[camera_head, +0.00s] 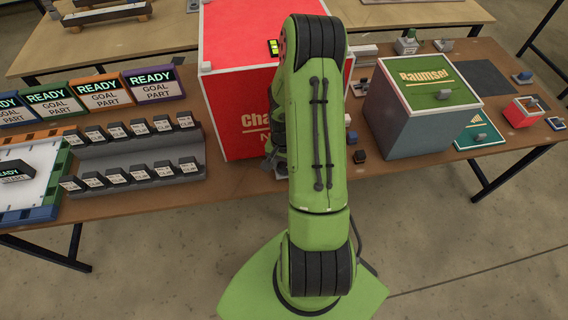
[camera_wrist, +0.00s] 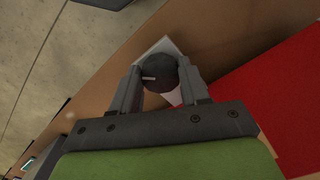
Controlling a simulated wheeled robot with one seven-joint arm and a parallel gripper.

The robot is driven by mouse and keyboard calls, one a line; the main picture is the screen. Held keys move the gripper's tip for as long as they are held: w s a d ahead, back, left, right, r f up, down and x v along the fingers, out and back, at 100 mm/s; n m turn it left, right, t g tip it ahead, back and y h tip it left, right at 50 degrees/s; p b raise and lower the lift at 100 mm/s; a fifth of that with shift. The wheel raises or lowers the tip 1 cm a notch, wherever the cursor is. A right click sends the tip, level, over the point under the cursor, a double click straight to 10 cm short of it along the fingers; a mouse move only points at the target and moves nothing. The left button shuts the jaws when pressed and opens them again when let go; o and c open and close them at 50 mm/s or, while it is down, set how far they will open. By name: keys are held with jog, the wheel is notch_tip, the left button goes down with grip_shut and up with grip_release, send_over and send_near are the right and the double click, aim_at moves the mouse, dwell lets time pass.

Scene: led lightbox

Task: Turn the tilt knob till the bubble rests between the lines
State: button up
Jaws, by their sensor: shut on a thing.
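A dark round knob (camera_wrist: 155,72) with a short white pointer line sits on a pale plate (camera_wrist: 175,47) in the wrist view. My gripper (camera_wrist: 162,74) is shut on the knob, with one finger on each side of it. The pointer line points left in that view. In the head view, my arm hides the knob and most of the gripper. A small black piece with a yellow-green window (camera_head: 273,47) lies on top of the red box (camera_head: 235,60) and looks like a level vial. Its bubble and lines are too small to read.
The red box front (camera_wrist: 290,110) is close to the gripper. A dark rack (camera_head: 140,172) with several small labelled blocks stands at left, below several READY panels (camera_head: 100,92). A green-topped box (camera_head: 420,95) stands at right. Bare table (camera_head: 235,180) lies along the front edge.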

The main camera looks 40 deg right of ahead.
aim_at(285, 166)
jog(key=n+b, duration=0.2)
jog(key=n, duration=0.4)
jog(key=shift+d+n, duration=0.1)
jog(key=shift+n, duration=0.2)
jog(key=n+b, duration=0.1)
jog(key=n, duration=0.5)
jog(key=shift+s+d, duration=0.1)
jog(key=shift+d, duration=0.05)
jog(key=shift+n, duration=0.4)
jog(key=o, duration=1.1)
jog(key=shift+c, duration=0.2)
notch_tip(285, 166, up, 16)
jog(key=p, duration=0.3)
jog(key=shift+p, duration=0.4)
jog(key=shift+f, duration=0.1)
